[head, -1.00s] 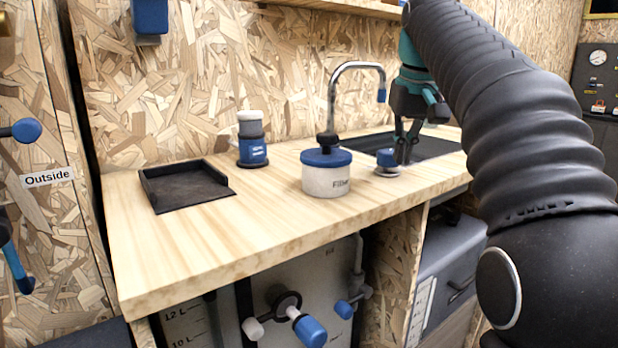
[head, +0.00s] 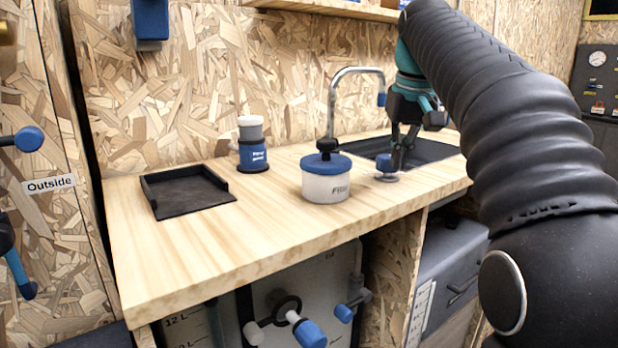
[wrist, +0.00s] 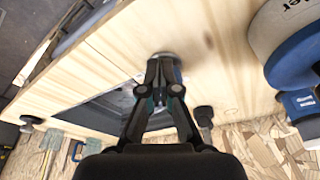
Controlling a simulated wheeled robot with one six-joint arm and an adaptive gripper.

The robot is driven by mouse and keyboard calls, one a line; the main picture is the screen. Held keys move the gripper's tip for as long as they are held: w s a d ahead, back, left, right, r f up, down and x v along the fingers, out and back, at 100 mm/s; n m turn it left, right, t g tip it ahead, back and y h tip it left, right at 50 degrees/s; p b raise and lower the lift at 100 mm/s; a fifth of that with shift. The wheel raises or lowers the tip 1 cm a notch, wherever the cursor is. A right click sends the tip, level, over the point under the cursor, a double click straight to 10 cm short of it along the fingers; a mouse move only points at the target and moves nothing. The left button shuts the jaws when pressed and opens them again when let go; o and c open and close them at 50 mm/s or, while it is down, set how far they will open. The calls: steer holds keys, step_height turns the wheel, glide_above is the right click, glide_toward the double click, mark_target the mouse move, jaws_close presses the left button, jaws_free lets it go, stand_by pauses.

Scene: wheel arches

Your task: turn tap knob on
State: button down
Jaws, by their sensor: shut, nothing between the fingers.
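The fingers are together and hold nothing. In the wrist view my gripper (wrist: 163,72) covers most of the knob; only a pale round edge (wrist: 163,55) shows past the fingertips. The curved metal tap (head: 333,100) stands behind the filter jar, its blue-tipped spout reaching right.
A white filter jar (head: 326,184) with a blue lid stands left of the knob. The dark sink (head: 432,150) lies behind my gripper. A blue and white container (head: 252,145) and a black tray (head: 187,205) stand further left. The counter's front strip is clear.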

steer(key=shift+a+p, duration=0.65)
steer(key=shift+p, duration=0.55)
steer(key=shift+s, duration=0.45)
steer(key=w+v, duration=0.1)
steer(key=v, duration=0.4)
steer(key=shift+r, duration=0.55)
steer(key=shift+a, duration=0.1)
steer(key=s+f+t, duration=0.1)
steer(key=s+f, duration=1.1)
steer(key=f, duration=0.3)
steer(key=s+f+m+t, duration=0.1)
steer(key=s+f, duration=1.2)
steer(key=f, duration=0.2)
steer(key=shift+s+d+t, duration=0.25)
steer(key=shift+d+t, duration=0.05)
steer(key=shift+t, duration=0.1)
steer(key=shift+a, duration=0.1)
